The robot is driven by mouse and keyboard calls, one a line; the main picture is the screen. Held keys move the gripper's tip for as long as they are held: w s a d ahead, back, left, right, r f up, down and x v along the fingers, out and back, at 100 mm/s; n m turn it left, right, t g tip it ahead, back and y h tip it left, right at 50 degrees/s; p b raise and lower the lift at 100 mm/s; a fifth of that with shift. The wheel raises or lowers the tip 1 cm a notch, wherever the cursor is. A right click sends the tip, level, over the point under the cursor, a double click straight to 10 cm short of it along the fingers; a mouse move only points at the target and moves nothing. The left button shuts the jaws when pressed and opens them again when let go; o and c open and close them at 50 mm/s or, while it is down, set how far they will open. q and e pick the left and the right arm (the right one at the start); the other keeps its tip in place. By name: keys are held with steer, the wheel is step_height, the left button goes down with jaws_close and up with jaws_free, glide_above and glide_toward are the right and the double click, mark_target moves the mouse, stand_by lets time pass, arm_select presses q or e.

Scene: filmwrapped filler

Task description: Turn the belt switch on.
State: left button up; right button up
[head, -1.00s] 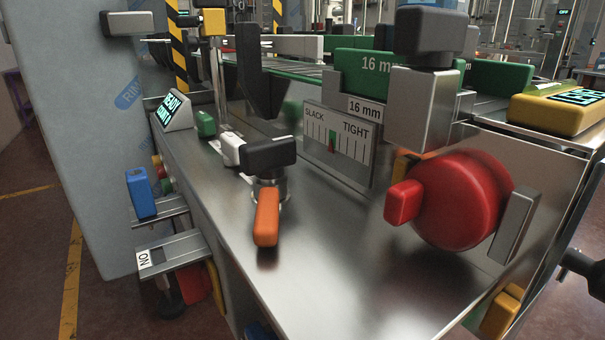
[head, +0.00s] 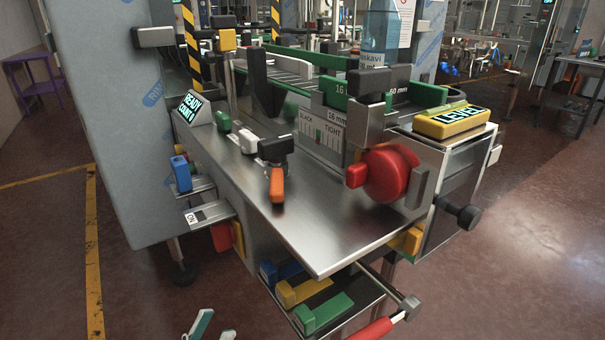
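The likely belt switch is a blue block (head: 181,173) standing upright on a small metal bracket at the machine's left side. Below it, a second metal bracket (head: 212,212) carries a white label (head: 194,217) that seems to read ON. The blue block is above this label and apart from it. My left gripper (head: 218,324) shows only by its fingertips at the bottom edge, well below the brackets. The tips are apart with nothing visible between them. The rest of it is cut off. My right gripper is not in view.
A READY display (head: 189,108), an orange-handled lever (head: 277,186), a red knob (head: 388,174) and a yellow LEVEL box (head: 452,121) sit on the machine. A grey cabinet (head: 105,130) stands left. A tray of coloured blocks (head: 345,318) juts out low. The floor at front left is clear.

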arm_select(q)
steer(key=s+a+f+n+g+y+p, duration=0.2)
steer(key=s+f+g+y+p, duration=0.3)
steer(key=s, duration=0.5)
steer(key=s+a+f+n+g+y+p, duration=0.1)
steer(key=s+f+g+y+p, duration=0.4)
steer(key=s+y+p, duration=0.5)
steer(key=shift+s+a+n+g+p, duration=0.35)
steer(key=shift+s+a+p, duration=0.2)
steer(key=shift+a+p, duration=0.4)
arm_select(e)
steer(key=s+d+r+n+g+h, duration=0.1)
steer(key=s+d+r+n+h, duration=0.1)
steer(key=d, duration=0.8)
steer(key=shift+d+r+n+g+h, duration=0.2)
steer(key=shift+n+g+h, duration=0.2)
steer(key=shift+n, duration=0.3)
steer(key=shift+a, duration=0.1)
